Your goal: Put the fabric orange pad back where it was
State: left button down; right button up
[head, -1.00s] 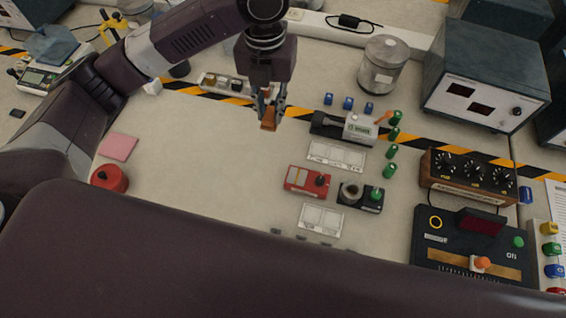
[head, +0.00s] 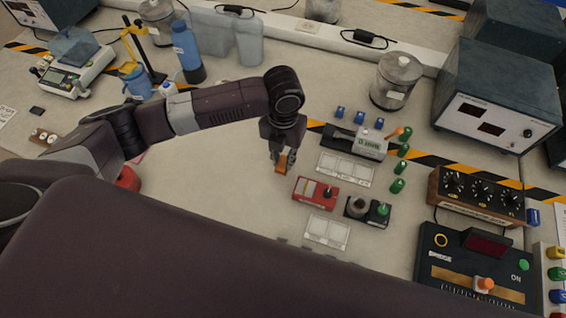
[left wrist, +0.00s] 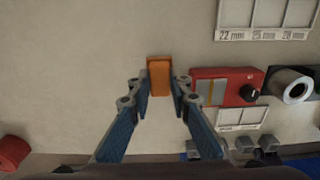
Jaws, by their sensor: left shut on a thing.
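The orange pad (head: 281,169) is a small block held between the fingertips of my left gripper (head: 284,157). In the left wrist view, the orange pad (left wrist: 160,72) stands out past the fingertips, and its lower end sits between the two blue-padded fingers of my left gripper (left wrist: 163,88). The gripper is shut on it, over bare pale bench just left of the red box. I cannot tell whether the pad touches the bench. My right gripper is not in view.
A red box (head: 315,192) with a black knob stands just right of the gripper. White compartment trays (head: 345,170) and (head: 327,232) lie nearby. A red round object (head: 128,179) is partly hidden by my arm. Bare bench (head: 220,180) is left of the gripper.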

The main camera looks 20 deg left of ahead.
aim_at(283, 161)
pick_arm(q)
jog(key=shift+f, duration=1.65)
jog(key=shift+f, duration=0.1)
jog(key=c, duration=1.8)
grip_release()
notch_tip(283, 161, up, 12)
jog(key=shift+r+b, duration=0.15)
jog(key=shift+b, duration=0.85)
